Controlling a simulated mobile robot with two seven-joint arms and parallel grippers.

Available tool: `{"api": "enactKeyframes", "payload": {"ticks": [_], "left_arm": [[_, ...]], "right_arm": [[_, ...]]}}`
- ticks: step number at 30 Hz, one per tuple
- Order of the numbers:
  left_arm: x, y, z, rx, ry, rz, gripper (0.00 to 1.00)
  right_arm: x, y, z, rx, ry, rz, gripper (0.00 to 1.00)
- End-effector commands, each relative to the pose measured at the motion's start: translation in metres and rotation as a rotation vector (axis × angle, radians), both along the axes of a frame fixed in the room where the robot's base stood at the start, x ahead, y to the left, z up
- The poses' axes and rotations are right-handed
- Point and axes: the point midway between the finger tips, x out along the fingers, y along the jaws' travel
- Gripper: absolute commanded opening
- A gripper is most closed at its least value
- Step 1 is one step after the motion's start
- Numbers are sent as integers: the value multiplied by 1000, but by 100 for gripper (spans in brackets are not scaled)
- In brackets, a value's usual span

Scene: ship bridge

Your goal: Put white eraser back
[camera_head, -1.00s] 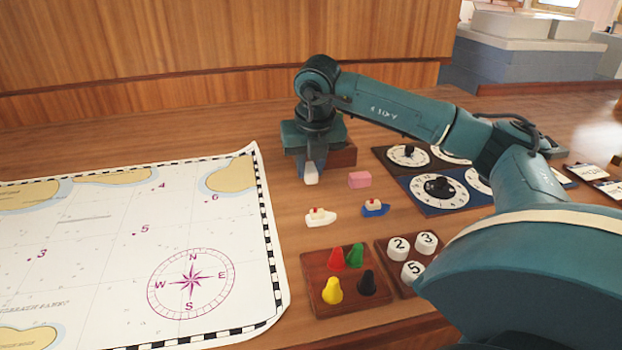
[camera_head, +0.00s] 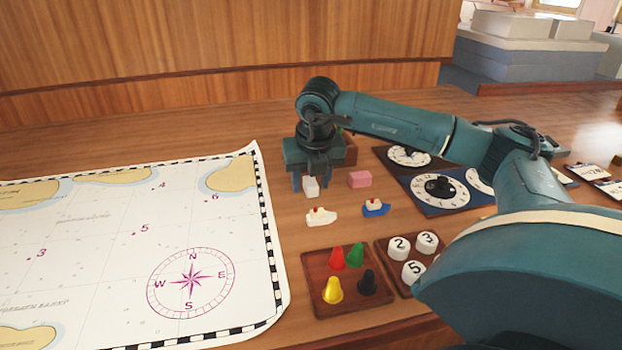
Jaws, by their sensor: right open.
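The white eraser (camera_head: 311,187) is a small pale block on the wooden desk, beyond the white toy boat. My right gripper (camera_head: 310,183) points down over it. Its jaws are open, with one dark finger on each side of the eraser; I cannot tell whether either touches it. The gripper hides the eraser's upper part. A pink eraser (camera_head: 359,180) lies just to the right. A dark reddish-brown wooden block or box (camera_head: 350,150) stands behind the gripper, mostly hidden. My left gripper is not in view.
A white boat (camera_head: 320,217) and a blue boat (camera_head: 375,208) stand in front. A tray of coloured cones (camera_head: 318,300) and a tray of numbered pieces (camera_head: 385,252) are nearer. A chart (camera_head: 100,240) lies left; dial boards (camera_head: 432,207) lie right.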

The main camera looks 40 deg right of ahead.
Motion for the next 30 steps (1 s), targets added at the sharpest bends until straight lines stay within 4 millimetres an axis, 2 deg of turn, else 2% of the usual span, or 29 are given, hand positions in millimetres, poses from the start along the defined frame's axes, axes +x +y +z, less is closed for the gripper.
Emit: {"api": "enactKeyframes", "payload": {"ticks": [8, 22, 30], "left_arm": [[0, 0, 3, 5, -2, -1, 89], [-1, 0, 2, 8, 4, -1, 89], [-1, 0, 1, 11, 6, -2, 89]], "right_arm": [[-1, 1, 10, 2, -3, 1, 45], [-22, 13, 100, 1, -5, 1, 45], [-28, 16, 119, 0, -1, 1, 45]]}}
